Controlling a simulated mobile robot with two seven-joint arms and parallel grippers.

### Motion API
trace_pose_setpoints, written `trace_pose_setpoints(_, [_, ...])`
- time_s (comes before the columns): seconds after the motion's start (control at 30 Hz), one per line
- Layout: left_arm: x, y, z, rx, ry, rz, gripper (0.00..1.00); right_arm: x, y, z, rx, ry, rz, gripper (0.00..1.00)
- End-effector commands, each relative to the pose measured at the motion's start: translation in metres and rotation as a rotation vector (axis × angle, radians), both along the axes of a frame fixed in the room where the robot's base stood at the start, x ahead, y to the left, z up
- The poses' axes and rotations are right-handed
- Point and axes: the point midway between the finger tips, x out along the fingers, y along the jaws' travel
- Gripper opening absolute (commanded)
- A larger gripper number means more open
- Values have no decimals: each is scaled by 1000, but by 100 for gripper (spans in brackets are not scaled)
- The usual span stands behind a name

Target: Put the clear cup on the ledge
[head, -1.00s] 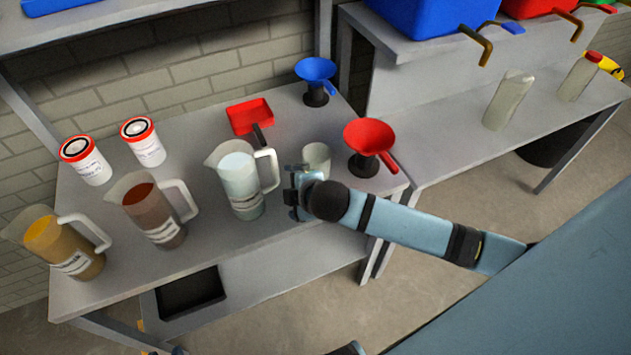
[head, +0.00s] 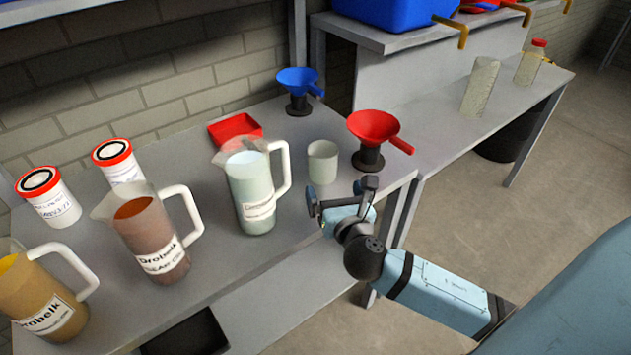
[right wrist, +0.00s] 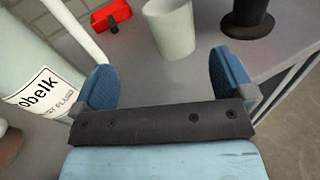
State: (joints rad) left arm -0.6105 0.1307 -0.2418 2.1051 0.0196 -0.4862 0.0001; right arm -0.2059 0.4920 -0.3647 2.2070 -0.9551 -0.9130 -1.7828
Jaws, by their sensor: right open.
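The clear cup (head: 322,163) stands upright on the grey table, between the clear-liquid pitcher and the red funnel. It also shows in the right wrist view (right wrist: 171,30), beyond my fingertips. My right gripper (head: 340,192) is open and empty at the table's front edge, on the near side of the cup and apart from it. In the right wrist view my two blue fingers (right wrist: 165,78) are spread wide, with bare table between them. The ledge (head: 105,8) may be the grey shelf above the table at the upper left. My left gripper is not in view.
A pitcher of clear liquid (head: 252,190) stands close left of the cup. A red funnel on a black stand (head: 373,130) is close right. Brown (head: 153,235) and yellow (head: 45,300) pitchers stand left.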

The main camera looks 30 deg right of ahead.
Motion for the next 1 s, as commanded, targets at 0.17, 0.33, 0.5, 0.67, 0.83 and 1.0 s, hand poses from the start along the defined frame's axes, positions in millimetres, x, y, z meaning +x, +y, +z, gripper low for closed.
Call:
trace_pose_setpoints(0.17, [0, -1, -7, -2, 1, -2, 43, -2, -7, 1, -118, -9, -12, 100])
trace_pose_setpoints(0.33, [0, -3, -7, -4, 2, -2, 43, 21, -15, 3, -128, -11, -14, 100])
trace_pose_setpoints(0.5, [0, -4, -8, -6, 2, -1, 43, 54, -26, 3, -125, -11, -14, 100])
trace_pose_setpoints(0.67, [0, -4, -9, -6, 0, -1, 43, 73, -32, 2, -124, -8, -14, 100])
trace_pose_setpoints(0.83, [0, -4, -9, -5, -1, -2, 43, 83, -36, 3, -122, -9, -13, 100])
trace_pose_setpoints(1.0, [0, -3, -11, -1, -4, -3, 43, 105, -48, 8, -123, -9, -14, 100])
